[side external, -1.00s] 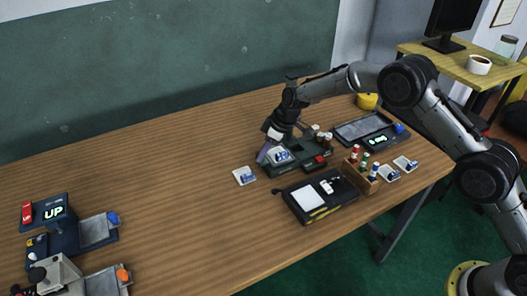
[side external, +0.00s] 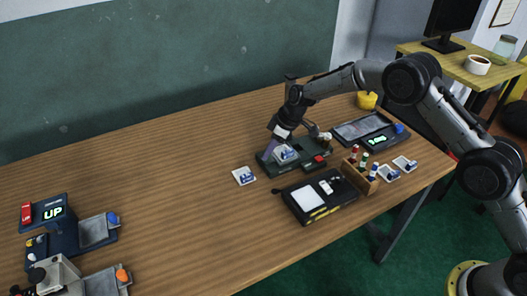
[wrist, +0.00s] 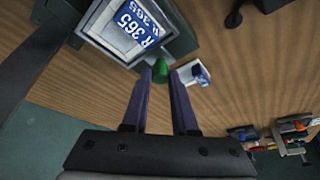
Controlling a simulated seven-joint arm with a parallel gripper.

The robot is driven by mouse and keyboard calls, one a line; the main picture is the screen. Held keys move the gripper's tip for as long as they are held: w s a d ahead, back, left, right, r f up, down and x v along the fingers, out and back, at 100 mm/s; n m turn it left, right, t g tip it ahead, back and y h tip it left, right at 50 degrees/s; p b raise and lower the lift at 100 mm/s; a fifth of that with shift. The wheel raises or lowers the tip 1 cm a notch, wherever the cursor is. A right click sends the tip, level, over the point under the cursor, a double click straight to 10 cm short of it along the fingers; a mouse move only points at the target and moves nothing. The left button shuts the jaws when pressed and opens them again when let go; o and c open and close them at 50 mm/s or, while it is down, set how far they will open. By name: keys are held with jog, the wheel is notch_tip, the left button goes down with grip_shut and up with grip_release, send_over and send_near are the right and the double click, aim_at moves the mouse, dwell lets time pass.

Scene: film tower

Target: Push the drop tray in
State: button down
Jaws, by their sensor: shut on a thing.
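The drop tray (wrist: 182,44) is a grey tray with a green knob (wrist: 160,68) at its near end. In the side view the card (side external: 286,152) shows at the left part of a dark green device (side external: 308,160). My gripper (wrist: 161,80) has its purple fingers on both sides of the green knob, shut on it.
A loose card (side external: 244,176) lies left of the device. A black box (side external: 320,197) and a wooden rack with small bottles (side external: 361,177) stand in front and to the right. A screen station (side external: 375,131) is behind right. The table's middle left is clear.

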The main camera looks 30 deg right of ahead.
jog(key=shift+d, duration=0.95)
jog(key=c, duration=0.7)
grip_release()
jog(key=v, duration=1.4)
jog(key=shift+a, duration=0.1)
